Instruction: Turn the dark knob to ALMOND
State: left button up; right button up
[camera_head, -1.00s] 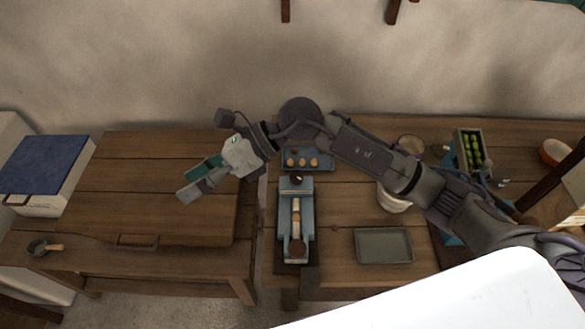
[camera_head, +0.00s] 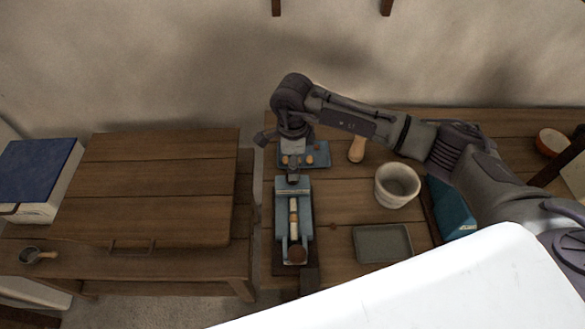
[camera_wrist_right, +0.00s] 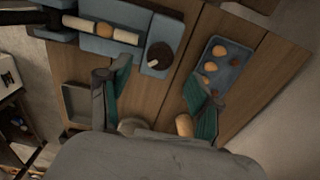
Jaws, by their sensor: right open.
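The dark knob (camera_wrist_right: 160,56) is round with a pale pointer mark and sits at one end of a blue-grey device (camera_wrist_right: 100,44) in the right wrist view. In the head view the device (camera_head: 307,215) stands on the right table, its knob end mostly hidden by my right gripper (camera_head: 293,172). In the wrist view the two green-padded fingers of my right gripper (camera_wrist_right: 156,72) are spread, with the knob beyond and between them, apart from both. The gripper is open and empty. No ALMOND lettering is readable. My left gripper is not in view.
A blue tray (camera_wrist_right: 232,60) with several small round pieces lies beyond the device. A pale pot (camera_head: 397,186), a grey tray (camera_head: 383,243) and a wooden piece (camera_head: 356,150) are to the right. A brown round piece (camera_head: 296,255) is at the device's near end.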

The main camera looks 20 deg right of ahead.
jog(key=shift+f+p, duration=0.5)
jog(key=shift+f, duration=2.05)
jog(key=c, duration=1.2)
jog(key=shift+o, duration=0.3)
